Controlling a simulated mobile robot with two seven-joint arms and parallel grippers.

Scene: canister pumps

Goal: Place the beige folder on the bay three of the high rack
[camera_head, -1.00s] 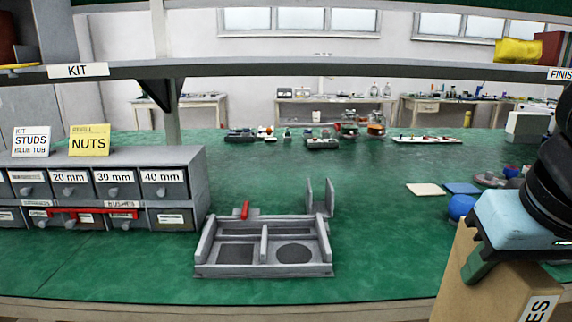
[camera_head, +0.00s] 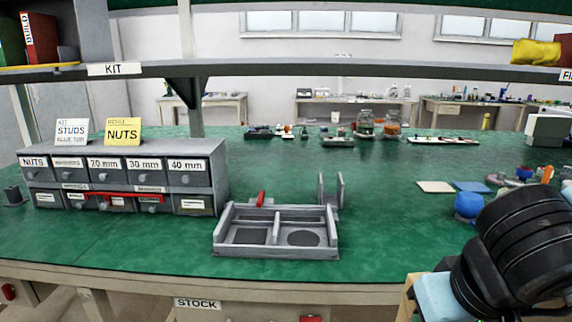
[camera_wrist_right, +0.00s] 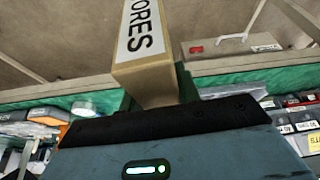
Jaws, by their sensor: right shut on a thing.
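The beige folder (camera_wrist_right: 148,75), with a white spine label ending in "ORES", is gripped by my right gripper (camera_wrist_right: 160,105) in the right wrist view. In the head view only a sliver of the folder (camera_head: 409,297) shows beside the right gripper (camera_head: 436,296), low at the right. The high rack's long shelf (camera_head: 300,71) crosses the top, with a "KIT" label at left. A red binder (camera_head: 39,38) marked "BUILD" and a green binder (camera_head: 11,40) stand on it at far left. I cannot tell which bay is three. My left gripper is out of view.
A green bench (camera_head: 120,247) lies below the shelf, with grey labelled drawers (camera_head: 125,178) at left and a grey fixture (camera_head: 276,232) in the middle. A blue ball (camera_head: 468,204) and small parts lie at right. A yellow item (camera_head: 535,53) sits on the shelf's right end.

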